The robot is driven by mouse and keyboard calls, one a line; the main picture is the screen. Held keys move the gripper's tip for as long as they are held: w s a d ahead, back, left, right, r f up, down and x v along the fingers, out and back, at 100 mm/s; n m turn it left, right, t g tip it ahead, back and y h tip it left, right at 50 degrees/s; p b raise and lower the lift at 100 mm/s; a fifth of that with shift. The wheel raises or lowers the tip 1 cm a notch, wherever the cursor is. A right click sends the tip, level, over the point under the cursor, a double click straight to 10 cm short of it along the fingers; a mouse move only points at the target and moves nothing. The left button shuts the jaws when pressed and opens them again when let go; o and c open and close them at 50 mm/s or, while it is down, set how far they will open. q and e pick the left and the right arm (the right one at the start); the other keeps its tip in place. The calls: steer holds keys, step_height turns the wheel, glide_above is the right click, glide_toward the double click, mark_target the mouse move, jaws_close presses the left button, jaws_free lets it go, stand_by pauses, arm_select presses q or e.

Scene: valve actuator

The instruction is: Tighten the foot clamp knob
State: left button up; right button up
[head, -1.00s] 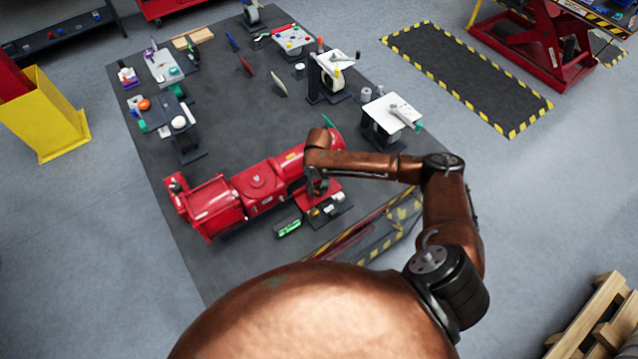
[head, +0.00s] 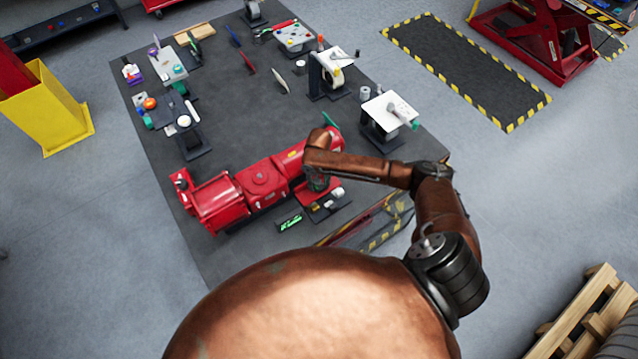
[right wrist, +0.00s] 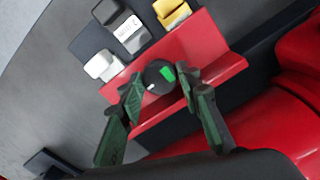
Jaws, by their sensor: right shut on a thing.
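The foot clamp knob (right wrist: 155,80) is a round black knob with a green mark and a small white mark. It sits on a red foot plate (right wrist: 205,50) of the red valve actuator (head: 260,183). My right gripper (right wrist: 161,84) has its two green fingers on either side of the knob and is shut on it. In the head view my right gripper (head: 318,184) is over the red foot, and the wrist and fingers hide the knob there. My left gripper is in neither view.
Beside the foot, a dark tray (head: 322,212) holds small white, grey and yellow parts. A green-lit device (head: 289,222) lies next to it. Several small stations and tools stand farther back on the dark bench top (head: 240,110), with clear room in its middle.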

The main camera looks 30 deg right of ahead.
steer(key=o, duration=1.2)
steer(key=shift+c, duration=0.2)
steer(key=shift+r, duration=0.2)
step_height(320, 180, up, 12)
steer(key=shift+f, duration=0.2)
